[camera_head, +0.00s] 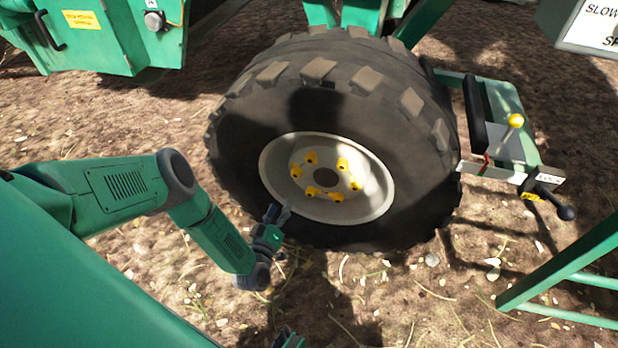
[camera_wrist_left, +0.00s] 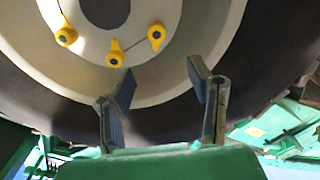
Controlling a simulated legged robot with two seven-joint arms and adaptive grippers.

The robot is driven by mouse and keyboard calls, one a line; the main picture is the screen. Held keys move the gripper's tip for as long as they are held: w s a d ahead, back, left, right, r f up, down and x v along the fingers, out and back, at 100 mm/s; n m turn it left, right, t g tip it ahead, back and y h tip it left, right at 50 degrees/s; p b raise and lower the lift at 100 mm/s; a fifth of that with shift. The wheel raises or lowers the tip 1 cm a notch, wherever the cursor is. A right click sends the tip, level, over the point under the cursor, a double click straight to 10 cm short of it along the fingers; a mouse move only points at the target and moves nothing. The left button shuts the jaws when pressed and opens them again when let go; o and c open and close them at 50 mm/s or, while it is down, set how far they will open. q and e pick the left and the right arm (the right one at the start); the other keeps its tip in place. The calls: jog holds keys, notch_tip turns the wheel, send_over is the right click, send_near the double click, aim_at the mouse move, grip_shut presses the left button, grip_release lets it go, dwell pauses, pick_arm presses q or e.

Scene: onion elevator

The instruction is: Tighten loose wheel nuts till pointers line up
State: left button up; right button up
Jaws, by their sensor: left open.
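A large black tyre (camera_head: 330,95) with a pale rim (camera_head: 375,200) stands upright on the ground. Several yellow wheel nut pointers (camera_head: 342,164) ring the dark hub hole. In the left wrist view three yellow pointers show, one of them (camera_wrist_left: 117,50) just above the gap between my fingers; they point in differing directions. My left gripper (camera_head: 282,215) is open and empty at the lower left edge of the rim. In the left wrist view its two fingers (camera_wrist_left: 160,85) are spread apart, below the pointers and not touching them. A small part of what may be my right gripper shows at the bottom edge; its fingers are hidden.
A green machine body (camera_head: 95,35) stands at upper left. A lever with a yellow knob (camera_head: 515,121) and a black-handled bar (camera_head: 550,200) are right of the wheel. A green frame leg (camera_head: 560,262) stands at lower right. Bare soil lies between.

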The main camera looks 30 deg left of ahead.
aim_at(294, 175)
pick_arm(q)
jog(key=b+x, duration=0.4)
jog(key=x, duration=0.8)
jog(key=shift+d, duration=0.15)
jog(key=shift+w, duration=0.65)
jog(key=shift+r, duration=0.1)
grip_shut()
